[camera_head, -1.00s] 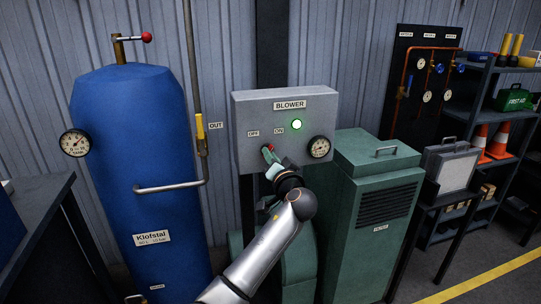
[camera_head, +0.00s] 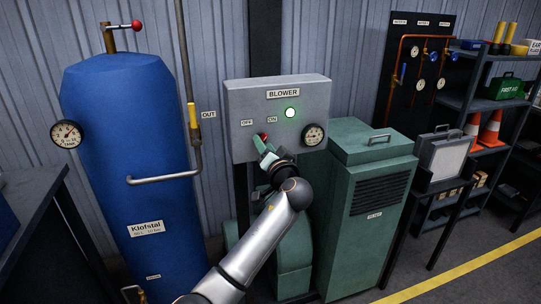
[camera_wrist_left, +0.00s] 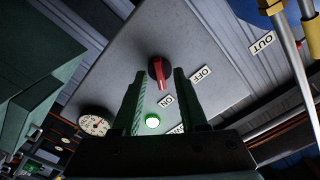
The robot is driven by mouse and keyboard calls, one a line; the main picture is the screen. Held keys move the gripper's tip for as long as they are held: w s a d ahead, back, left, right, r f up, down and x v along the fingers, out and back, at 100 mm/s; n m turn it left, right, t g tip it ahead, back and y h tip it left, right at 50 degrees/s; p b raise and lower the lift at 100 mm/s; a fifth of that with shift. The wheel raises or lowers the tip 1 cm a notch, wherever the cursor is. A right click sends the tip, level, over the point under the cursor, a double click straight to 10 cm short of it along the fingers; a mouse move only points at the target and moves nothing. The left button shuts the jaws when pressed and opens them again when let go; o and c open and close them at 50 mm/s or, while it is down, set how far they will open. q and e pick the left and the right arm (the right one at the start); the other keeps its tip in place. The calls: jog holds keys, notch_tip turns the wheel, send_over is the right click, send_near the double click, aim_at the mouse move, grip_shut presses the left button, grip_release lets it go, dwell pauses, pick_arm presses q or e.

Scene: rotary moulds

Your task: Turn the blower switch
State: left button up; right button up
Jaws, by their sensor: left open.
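The grey blower box (camera_head: 240,110) hangs on the wall, with a lit green lamp (camera_head: 290,112) and OFF and ON labels. Its switch, a round black knob with a red bar, shows in the left wrist view (camera_wrist_left: 159,72). The red bar points toward the ON label (camera_wrist_left: 168,101). My left gripper (camera_head: 264,145) is at the box front and covers most of the switch in the head view. In the wrist view its fingers stand open on both sides of the knob, with visible gaps. My right gripper is not in view.
A gauge (camera_head: 313,134) sits at the box's lower right. A blue tank (camera_head: 125,170) with a pipe stands left, a green cabinet (camera_head: 370,190) right. A shelf (camera_head: 480,105) with cones is farther right.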

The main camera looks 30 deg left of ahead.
pick_arm(q)
jog(key=b+v, duration=0.1)
jog(key=v, duration=1.1)
jog(key=shift+b, duration=0.35)
